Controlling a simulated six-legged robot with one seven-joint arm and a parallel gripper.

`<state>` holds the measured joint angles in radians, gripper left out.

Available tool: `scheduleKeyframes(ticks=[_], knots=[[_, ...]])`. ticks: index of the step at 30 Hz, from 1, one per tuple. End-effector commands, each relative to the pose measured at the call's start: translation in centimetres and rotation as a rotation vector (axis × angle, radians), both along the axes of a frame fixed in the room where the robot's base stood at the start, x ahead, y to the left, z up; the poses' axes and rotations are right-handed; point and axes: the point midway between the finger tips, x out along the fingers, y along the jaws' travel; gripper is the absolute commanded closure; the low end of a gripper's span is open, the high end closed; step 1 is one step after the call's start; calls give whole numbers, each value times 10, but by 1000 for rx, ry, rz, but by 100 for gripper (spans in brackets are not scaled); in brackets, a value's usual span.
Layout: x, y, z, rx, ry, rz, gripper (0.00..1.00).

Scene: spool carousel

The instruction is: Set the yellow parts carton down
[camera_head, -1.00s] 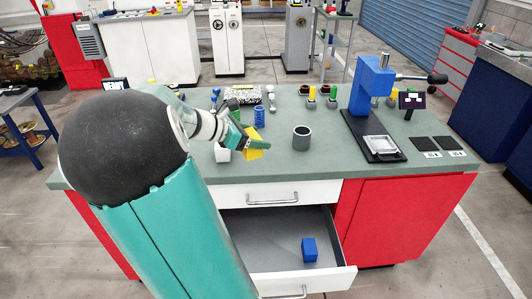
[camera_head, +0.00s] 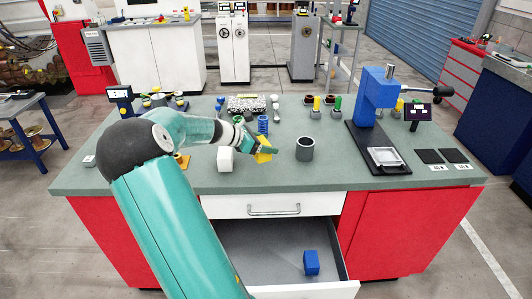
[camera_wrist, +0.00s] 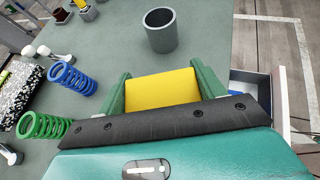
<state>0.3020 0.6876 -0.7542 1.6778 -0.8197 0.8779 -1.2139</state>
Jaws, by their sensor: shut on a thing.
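The yellow parts carton (camera_head: 263,152) is between the green fingers of my gripper (camera_head: 262,150), over the front half of the grey-green worktop. In the wrist view the carton (camera_wrist: 162,88) fills the space between the two fingers of my gripper (camera_wrist: 160,90), which are shut on its sides. The carton appears tilted in the head view. I cannot tell whether its underside touches the worktop.
A grey cup (camera_head: 305,149) stands to the right of the carton, a white block (camera_head: 225,159) to the left. A blue spring (camera_head: 263,124) is behind. An open drawer (camera_head: 270,240) holds a blue block (camera_head: 311,262). A blue press (camera_head: 375,105) stands at right.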

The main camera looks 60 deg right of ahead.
Motion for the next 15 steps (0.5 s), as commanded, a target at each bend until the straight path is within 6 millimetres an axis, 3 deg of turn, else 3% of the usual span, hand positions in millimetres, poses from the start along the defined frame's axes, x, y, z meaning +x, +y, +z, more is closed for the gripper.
scheduleKeyframes(ticks=[9,15], knots=[[4,-21,-26,0,1,-1,61],[5,-20,-53,1,2,0,61]])
